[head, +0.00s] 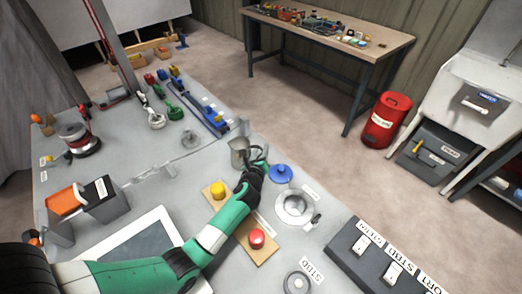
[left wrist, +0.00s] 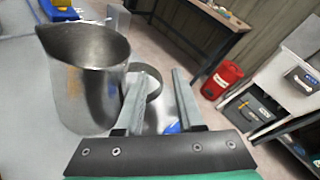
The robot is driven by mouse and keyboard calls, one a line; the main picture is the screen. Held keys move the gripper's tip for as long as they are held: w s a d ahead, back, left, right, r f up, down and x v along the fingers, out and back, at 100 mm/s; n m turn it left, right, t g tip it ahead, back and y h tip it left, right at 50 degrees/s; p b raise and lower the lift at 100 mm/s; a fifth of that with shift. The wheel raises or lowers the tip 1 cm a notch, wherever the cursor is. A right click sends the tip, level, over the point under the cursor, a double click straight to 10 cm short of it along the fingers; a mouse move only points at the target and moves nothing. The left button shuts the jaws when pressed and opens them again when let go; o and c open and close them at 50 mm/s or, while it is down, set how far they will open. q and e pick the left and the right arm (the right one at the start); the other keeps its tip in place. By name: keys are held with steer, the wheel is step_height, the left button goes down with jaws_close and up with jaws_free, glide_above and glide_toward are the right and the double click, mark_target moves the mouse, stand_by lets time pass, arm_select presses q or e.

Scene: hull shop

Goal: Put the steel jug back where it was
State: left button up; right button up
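The steel jug (head: 240,152) stands upright on the grey bench top, near its back edge in the head view. In the left wrist view the jug (left wrist: 85,85) is large at the left, its open mouth upward and its handle (left wrist: 154,86) toward the right. My left gripper (head: 258,166) is at the handle side of the jug. In the left wrist view the fingers of the left gripper (left wrist: 160,80) are spread, with part of the handle showing in the gap between them. I cannot tell whether a finger touches the handle. My right gripper is in neither view.
A blue knobbed disc (head: 281,173) and a round metal fitting (head: 295,206) lie right of the gripper. A wooden board with yellow (head: 218,189) and red (head: 257,238) buttons lies below the arm. A blue rail tool (head: 205,115) and green clamps lie farther left.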

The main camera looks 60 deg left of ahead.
arm_select(q)
steer(key=shift+r, duration=0.1)
steer(key=shift+s+d+r+p, duration=0.15)
steer(key=shift+d+p, duration=0.05)
steer(key=shift+p, duration=0.1)
steer(key=p+v, duration=0.3)
steer(key=v, duration=0.8)
steer(key=shift+s+d+p, duration=0.15)
steer(key=shift+d+p, duration=0.05)
steer(key=shift+p, duration=0.1)
steer(key=shift+r, duration=0.1)
